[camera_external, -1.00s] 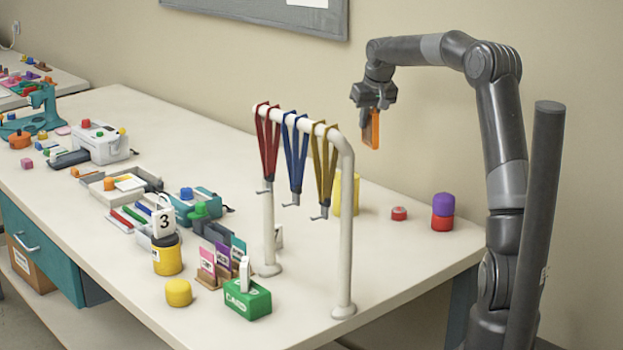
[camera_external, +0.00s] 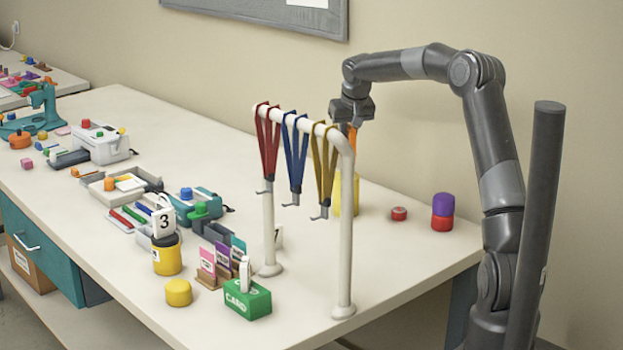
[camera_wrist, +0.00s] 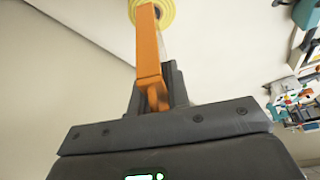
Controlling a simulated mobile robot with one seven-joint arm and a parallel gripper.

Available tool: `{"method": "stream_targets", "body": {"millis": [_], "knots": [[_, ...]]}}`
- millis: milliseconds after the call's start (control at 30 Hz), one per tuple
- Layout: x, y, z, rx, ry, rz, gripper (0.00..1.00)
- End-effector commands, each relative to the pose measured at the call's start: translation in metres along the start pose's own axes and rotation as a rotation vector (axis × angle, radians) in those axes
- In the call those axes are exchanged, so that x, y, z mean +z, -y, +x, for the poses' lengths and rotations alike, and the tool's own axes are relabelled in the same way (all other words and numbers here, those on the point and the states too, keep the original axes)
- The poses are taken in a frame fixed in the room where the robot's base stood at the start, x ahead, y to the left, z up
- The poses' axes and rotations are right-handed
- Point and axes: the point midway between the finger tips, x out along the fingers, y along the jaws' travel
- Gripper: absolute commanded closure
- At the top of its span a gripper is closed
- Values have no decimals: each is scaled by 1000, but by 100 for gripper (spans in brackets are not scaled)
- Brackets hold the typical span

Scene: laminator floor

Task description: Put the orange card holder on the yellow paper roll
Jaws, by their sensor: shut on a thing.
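My gripper (camera_external: 352,118) is shut on the orange card holder (camera_external: 352,136), a flat bar that hangs down from it. Much of the card holder is hidden behind the white rack's bend in the outside view. In the wrist view the card holder (camera_wrist: 150,55) reaches up from my gripper (camera_wrist: 158,98). The yellow paper roll (camera_external: 355,196) stands upright on the table behind the rack, partly hidden by its post, below my gripper. In the wrist view the yellow roll (camera_wrist: 168,12) shows at the top edge, with the card holder's far end overlapping it. I cannot tell how far apart they are.
A white rack (camera_external: 347,250) with red, blue and yellow lanyards stands in front of the roll. A red tape roll (camera_external: 399,213) and a purple-and-red stack (camera_external: 442,212) are to the right. A green card box (camera_external: 247,299) and short yellow cylinder (camera_external: 178,292) are at the front.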

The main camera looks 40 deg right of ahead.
Motion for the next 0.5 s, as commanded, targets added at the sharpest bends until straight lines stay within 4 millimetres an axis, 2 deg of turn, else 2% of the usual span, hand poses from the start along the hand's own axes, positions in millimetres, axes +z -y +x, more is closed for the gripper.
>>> {"method": "stream_targets", "body": {"millis": [300,500], "knots": [[15,1,35,0,3,-1,100],[15,1,37,-1,-1,0,100]]}}
